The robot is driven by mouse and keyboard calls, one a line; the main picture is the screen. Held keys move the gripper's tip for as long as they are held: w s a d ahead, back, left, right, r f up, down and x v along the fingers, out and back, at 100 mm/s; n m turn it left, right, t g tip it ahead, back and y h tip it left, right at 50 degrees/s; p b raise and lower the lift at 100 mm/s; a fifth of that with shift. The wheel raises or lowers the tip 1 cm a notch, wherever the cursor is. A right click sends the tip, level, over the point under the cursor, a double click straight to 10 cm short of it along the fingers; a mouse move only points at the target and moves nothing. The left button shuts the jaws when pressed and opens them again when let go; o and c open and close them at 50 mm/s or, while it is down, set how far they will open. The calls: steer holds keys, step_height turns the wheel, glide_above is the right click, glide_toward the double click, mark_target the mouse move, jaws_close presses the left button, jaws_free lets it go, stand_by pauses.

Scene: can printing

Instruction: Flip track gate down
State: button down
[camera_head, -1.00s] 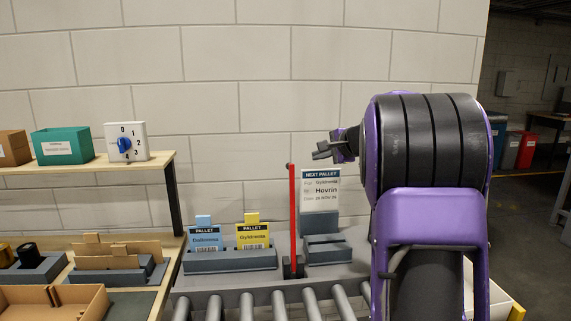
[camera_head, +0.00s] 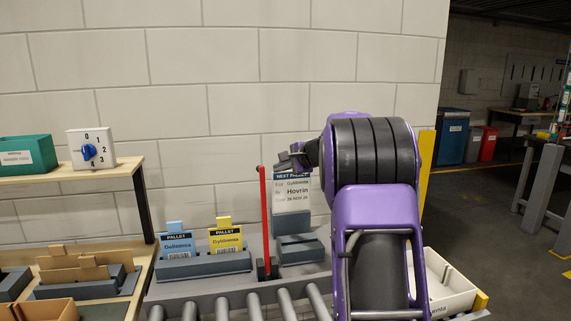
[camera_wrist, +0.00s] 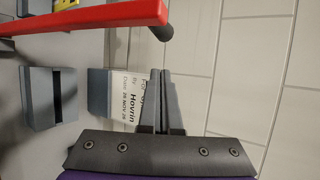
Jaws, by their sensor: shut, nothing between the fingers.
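The track gate is a red bar (camera_head: 264,220) standing upright from a dark base (camera_head: 267,268) at the far side of the roller track (camera_head: 270,304). In the wrist view the red bar (camera_wrist: 80,19) runs across the top and ends in a dark tip. My gripper (camera_head: 283,163) is at the height of the bar's upper end, just to its right. In the wrist view my gripper (camera_wrist: 160,75) is shut and empty, with its fingers pointing toward the dark tip.
A "Next pallet" sign (camera_head: 291,200) stands right of the bar, below my gripper. A blue pallet card (camera_head: 177,242) and a yellow one (camera_head: 226,239) stand in a grey holder (camera_head: 205,264) on the left. A white bin (camera_head: 445,290) is at the right.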

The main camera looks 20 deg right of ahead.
steer(key=x, duration=0.5)
steer(key=s+a+r, duration=0.2)
steer(key=s, duration=0.1)
steer(key=shift+a+p, duration=0.25)
steer(key=shift+p, duration=0.05)
